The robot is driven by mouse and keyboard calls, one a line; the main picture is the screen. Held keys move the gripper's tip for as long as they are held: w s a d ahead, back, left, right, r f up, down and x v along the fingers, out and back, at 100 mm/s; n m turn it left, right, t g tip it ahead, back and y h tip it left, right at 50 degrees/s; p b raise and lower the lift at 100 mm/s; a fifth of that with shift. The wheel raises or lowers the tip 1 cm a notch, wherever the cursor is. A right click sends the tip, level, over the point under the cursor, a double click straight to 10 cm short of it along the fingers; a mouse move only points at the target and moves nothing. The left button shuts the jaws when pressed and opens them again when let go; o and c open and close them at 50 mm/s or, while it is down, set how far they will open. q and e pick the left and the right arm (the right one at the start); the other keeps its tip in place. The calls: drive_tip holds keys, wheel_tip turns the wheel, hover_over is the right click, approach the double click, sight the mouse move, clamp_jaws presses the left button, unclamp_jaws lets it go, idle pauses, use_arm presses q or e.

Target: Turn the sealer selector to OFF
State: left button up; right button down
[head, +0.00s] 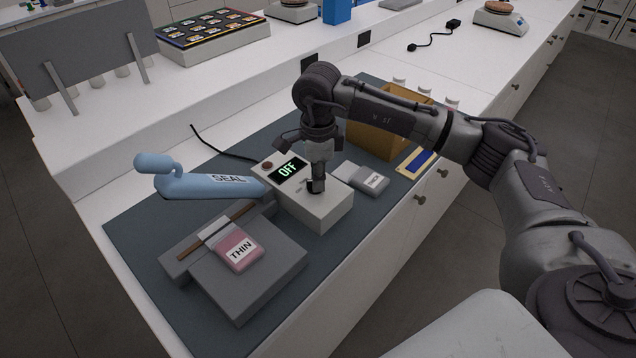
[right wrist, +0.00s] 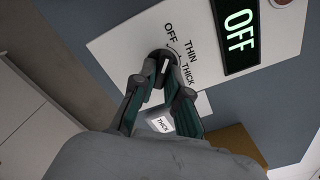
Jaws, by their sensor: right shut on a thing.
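The sealer's white control box (head: 322,212) stands on the dark mat, with a lit display (head: 288,171) that reads OFF. The display also shows in the right wrist view (right wrist: 238,30). The selector is a dark round knob (right wrist: 155,55) on the box's top, with OFF, THIN and THICK printed around it. My right gripper (head: 316,186) points down at the box. In the right wrist view its fingers (right wrist: 163,68) are shut on the knob. They partly hide it, and I cannot tell clearly which label its pointer meets. My left gripper is not in view.
The blue SEAL lever (head: 210,186) is raised to the left. A pink THIN packet (head: 238,252) lies on the grey sealer bed (head: 262,285). A THICK packet (head: 366,180) and a cardboard box (head: 372,140) are right of the control box. The mat's near edge is clear.

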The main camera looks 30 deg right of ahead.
idle(0.3)
drive_tip(key=c, duration=1.2)
unclamp_jaws()
drive_tip(key=shift+r, duration=0.1)
wheel_tip(320, 180, up, 12)
drive_tip(key=shift+f, duration=0.1)
